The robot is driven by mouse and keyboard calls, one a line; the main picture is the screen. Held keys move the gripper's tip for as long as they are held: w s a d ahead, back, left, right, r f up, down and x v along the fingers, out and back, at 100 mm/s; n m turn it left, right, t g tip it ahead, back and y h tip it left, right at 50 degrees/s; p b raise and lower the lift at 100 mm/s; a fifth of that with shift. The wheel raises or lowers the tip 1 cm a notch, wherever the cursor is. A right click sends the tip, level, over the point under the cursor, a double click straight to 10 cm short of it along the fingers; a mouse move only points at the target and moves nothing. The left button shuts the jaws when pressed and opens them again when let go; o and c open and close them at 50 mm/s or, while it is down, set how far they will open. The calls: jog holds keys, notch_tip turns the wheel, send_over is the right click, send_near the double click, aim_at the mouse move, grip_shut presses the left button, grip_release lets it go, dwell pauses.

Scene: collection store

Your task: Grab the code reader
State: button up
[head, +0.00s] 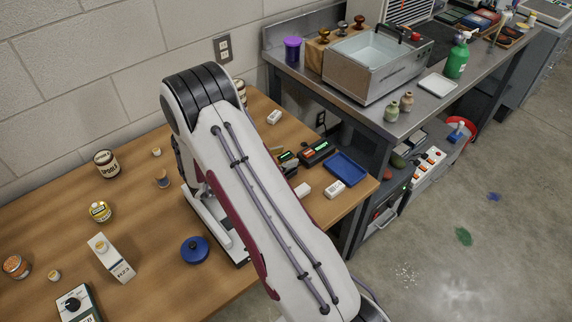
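I cannot pick out the code reader for certain in the head view. A dark device with a reddish lit display (316,151) lies on the wooden table (150,285), right of my arm. A second dark device with a green lit display (286,156) is beside it, partly hidden by my arm. I cannot tell whether either is the code reader. My gripper does not show. My large white arm crosses the middle of the picture and hides part of the table.
A blue tray (346,169) and white boxes (335,188) lie at the table's right end. A steel bench (400,127) holds a metal bath (372,75). The front-middle table is mostly clear.

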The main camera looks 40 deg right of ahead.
jog(key=shift+d+f, duration=0.25)
jog(key=shift+d, duration=0.45)
grip_shut()
